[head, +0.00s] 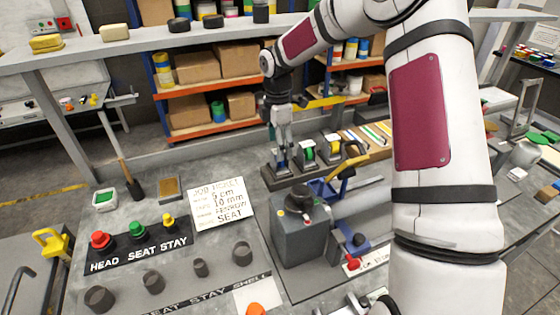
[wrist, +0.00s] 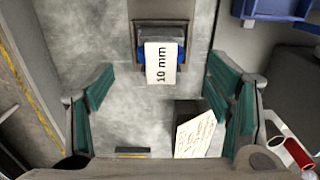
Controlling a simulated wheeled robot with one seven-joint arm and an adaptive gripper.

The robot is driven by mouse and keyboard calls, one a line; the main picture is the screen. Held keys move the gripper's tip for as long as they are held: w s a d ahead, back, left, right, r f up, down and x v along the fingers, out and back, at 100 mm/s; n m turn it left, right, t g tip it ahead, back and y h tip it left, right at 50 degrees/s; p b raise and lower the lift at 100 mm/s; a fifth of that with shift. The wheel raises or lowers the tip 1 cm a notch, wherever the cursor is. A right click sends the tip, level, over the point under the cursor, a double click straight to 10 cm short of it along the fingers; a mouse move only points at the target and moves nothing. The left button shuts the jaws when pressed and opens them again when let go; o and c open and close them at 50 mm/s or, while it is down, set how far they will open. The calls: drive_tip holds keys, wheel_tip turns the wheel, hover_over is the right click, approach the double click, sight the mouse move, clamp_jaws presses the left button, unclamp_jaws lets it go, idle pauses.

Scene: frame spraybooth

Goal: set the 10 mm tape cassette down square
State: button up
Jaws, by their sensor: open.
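The 10 mm tape cassette (wrist: 162,65) shows in the wrist view at top centre, with a white "10 mm" label and blue on both sides. A dark block or holder (wrist: 165,30) is directly behind it. My gripper (wrist: 158,92) is open, its teal-padded fingers wide apart to the left and right of the cassette, with visible gaps. I cannot tell how deep the cassette sits between them. In the head view my gripper (head: 284,162) points down at the left end of a dark cassette rack (head: 270,181) and hides most of what is there.
Other cassettes, one green (head: 308,151), stand along the rack to the right. A grey machine (head: 300,232) with a black knob stands in front. A job ticket (head: 222,204) lies left of it, near red, green and yellow buttons (head: 136,229). Shelves with boxes (head: 197,67) stand behind.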

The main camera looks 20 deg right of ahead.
drive_tip(key=shift+d+f+p, duration=0.15)
drive_tip(key=shift+f+p, duration=0.15)
drive_tip(key=shift+f, duration=1.35)
drive_tip(key=shift+d+f+p, duration=0.1)
drive_tip(key=shift+f+p, duration=0.2)
drive_tip(key=shift+f, duration=1.35)
drive_tip(key=c, duration=1.3)
